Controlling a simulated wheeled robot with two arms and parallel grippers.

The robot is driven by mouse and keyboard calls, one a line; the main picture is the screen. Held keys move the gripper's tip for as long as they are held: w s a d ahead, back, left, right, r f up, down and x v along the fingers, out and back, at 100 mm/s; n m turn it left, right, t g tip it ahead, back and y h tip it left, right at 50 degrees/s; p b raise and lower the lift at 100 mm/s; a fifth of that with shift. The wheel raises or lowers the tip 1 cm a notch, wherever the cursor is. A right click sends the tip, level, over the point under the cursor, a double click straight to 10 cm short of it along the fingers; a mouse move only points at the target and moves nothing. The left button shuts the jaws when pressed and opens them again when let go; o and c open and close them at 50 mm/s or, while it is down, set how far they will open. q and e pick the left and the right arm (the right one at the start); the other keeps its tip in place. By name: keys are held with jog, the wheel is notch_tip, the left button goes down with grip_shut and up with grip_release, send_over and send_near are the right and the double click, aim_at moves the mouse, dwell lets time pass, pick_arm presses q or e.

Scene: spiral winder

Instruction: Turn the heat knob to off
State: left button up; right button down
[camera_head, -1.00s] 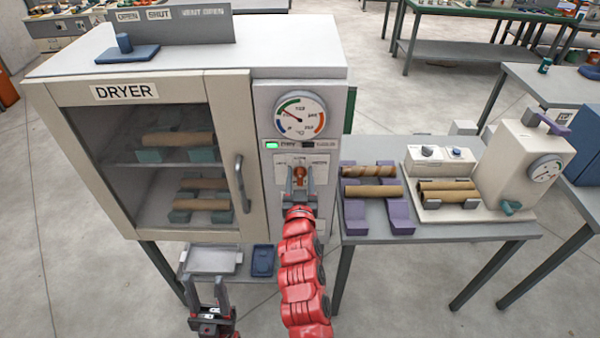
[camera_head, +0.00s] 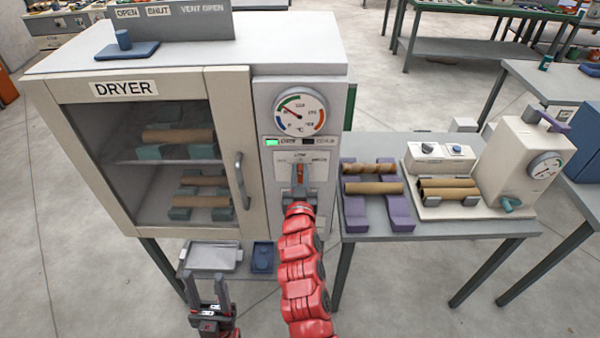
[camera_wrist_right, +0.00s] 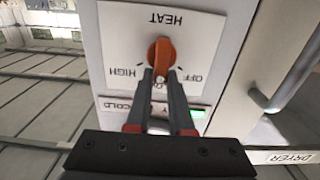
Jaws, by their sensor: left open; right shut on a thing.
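The orange heat knob (camera_head: 300,173) is on a white label plate on the dryer's right front panel. In the right wrist view the knob (camera_wrist_right: 161,54) stands upright between the words HIGH and OFF, its lower end towards the partly covered LOW mark. HEAT shows upside down above it. My right gripper (camera_head: 299,190) is in front of the panel; in the wrist view its fingers (camera_wrist_right: 162,77) are shut on the knob and hide its lower part. My left gripper (camera_head: 206,281) is open and empty, low in front of the dryer.
The dryer's glass door (camera_head: 160,150) is shut, with brown tubes inside. A dial gauge (camera_head: 300,112) and lit green indicator (camera_head: 271,142) sit above the knob. A side table (camera_head: 440,229) holds tubes and a machine on the right. A tray (camera_head: 212,257) is below the dryer.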

jog(key=shift+a+f+n+b, duration=0.25)
jog(key=shift+n+b, duration=0.4)
jog(key=shift+n, duration=1.3)
jog(key=shift+a+f+n+b, duration=0.1)
jog(key=shift+a+n+b, duration=0.45)
jog(key=shift+n, duration=1.45)
jog(key=shift+a+f+n+b, duration=0.15)
jog(key=shift+n+b, duration=0.6)
jog(key=shift+n, duration=1.2)
jog(key=c, duration=0.8)
grip_release()
jog(key=shift+f, duration=0.1)
